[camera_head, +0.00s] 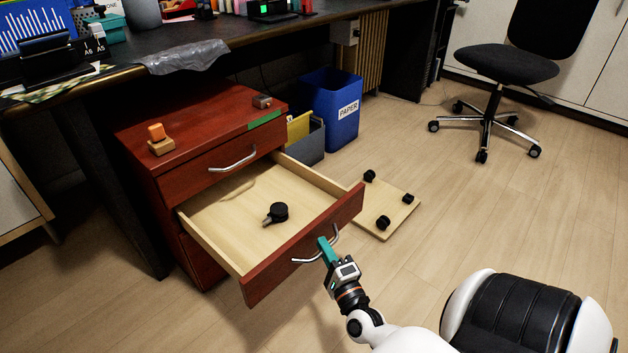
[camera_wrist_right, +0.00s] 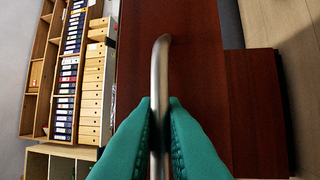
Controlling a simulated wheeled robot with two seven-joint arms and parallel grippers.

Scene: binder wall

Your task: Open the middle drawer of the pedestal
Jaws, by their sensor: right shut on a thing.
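The red-brown wooden pedestal (camera_head: 190,129) stands under the desk. Its middle drawer (camera_head: 303,246) is pulled far out, with a pale wooden inside. A black castor (camera_head: 277,213) lies in it. The drawer has a curved metal handle (camera_head: 308,260), which also shows in the right wrist view (camera_wrist_right: 160,80). My right gripper (camera_head: 324,245) has green fingers and is shut on this handle, with the fingers on both sides of the bar in the right wrist view (camera_wrist_right: 160,115). The top drawer, with its own handle (camera_head: 233,160), is closed. The lower drawer is partly hidden. My left gripper is not in view.
A pale board with black castors (camera_head: 386,208) lies on the floor right of the open drawer. A blue paper bin (camera_head: 329,108) and a grey bin (camera_head: 306,140) stand behind it. An office chair (camera_head: 505,70) is at the far right. The floor between is clear.

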